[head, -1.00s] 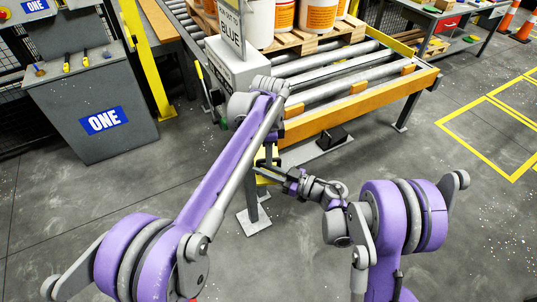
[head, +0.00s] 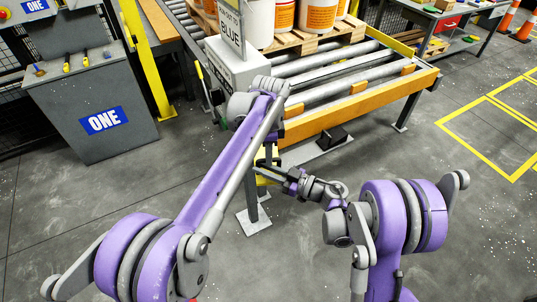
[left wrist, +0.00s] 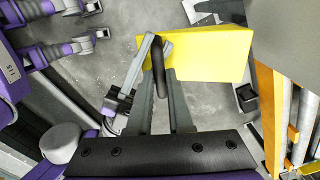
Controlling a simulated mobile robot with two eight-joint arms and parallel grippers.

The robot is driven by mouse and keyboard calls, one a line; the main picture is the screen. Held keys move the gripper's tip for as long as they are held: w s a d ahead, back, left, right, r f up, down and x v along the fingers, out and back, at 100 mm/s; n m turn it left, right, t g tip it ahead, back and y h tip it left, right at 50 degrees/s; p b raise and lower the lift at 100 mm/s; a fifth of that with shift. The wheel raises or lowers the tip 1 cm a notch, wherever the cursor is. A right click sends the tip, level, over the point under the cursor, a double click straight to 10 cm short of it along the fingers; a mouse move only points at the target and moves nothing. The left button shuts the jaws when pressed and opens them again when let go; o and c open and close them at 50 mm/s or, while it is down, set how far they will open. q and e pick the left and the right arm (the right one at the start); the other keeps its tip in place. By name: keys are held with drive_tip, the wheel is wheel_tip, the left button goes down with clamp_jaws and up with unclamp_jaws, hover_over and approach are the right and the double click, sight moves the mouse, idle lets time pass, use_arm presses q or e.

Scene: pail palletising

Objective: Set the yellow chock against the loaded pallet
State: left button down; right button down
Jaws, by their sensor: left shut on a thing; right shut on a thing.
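The yellow chock (left wrist: 215,52) is a block with a dark bar-like handle at its near end. My left gripper (left wrist: 160,65) is shut on the chock at that handle in the left wrist view. In the head view only small yellow parts of the chock (head: 263,181) show behind my arms. My right gripper (head: 283,176) reaches in from the right and appears shut on the chock; its fingertips are partly hidden. The loaded pallet (head: 312,40) is wooden, carries white and orange pails, and sits on the roller conveyor. The chock is held apart from the pallet, in front of the conveyor.
The roller conveyor (head: 365,107) has an orange front rail. A grey post with a BLUE sign (head: 233,68) stands at its left end. A grey cabinet marked ONE (head: 95,95) is at left, a workbench (head: 450,22) at back right. Floor at right is open.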

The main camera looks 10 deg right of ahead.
drive_tip(key=shift+s, duration=0.1)
drive_tip(key=c, duration=0.8)
unclamp_jaws()
drive_tip(key=shift+o, duration=0.2)
drive_tip(key=shift+d, duration=0.15)
